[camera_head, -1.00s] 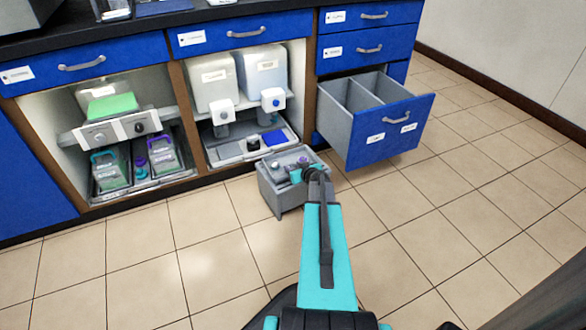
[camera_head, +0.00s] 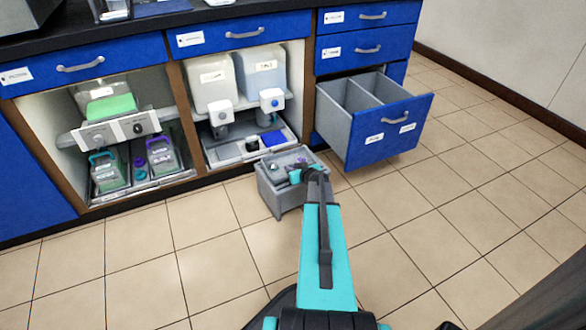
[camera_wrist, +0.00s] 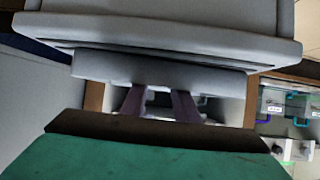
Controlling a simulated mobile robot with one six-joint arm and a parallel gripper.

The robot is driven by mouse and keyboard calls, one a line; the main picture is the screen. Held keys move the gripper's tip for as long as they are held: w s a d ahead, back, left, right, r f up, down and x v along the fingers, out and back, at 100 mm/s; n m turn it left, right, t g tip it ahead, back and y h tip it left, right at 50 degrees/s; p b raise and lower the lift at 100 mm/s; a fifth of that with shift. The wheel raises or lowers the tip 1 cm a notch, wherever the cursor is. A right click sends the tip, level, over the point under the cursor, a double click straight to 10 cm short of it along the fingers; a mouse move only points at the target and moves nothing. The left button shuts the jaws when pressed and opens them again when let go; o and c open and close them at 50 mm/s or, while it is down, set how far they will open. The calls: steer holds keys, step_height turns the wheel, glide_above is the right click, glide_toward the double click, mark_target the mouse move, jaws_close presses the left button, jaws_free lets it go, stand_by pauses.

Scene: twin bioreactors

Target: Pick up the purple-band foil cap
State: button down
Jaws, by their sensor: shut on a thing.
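My gripper (camera_wrist: 157,104) is shut, with its two dark fingers on either side of a small pale thing, taken as the purple-band foil cap (camera_wrist: 158,99). The cap is mostly hidden by the fingers and the grey box, and its band cannot be made out. In the head view my gripper is at the front of the top of the grey box (camera_head: 284,198), and its tips are too small to make out. A small round knob-like thing (camera_head: 273,167) sits on the box top, left of my gripper.
An open, divided drawer (camera_head: 375,137) juts out just behind and right of the box. The tiled floor (camera_head: 450,215) to the right is clear.

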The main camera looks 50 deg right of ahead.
steer(key=shift+r, duration=0.6)
step_height(320, 180, up, 3)
steer(key=shift+s+d+f+p, duration=0.15)
steer(key=shift+p, duration=0.7)
steer(key=s+d+r+p, duration=0.1)
steer(key=s+d+p, duration=0.1)
steer(key=s+d, duration=0.7)
steer(key=s, duration=0.3)
steer(key=shift+d, duration=0.35)
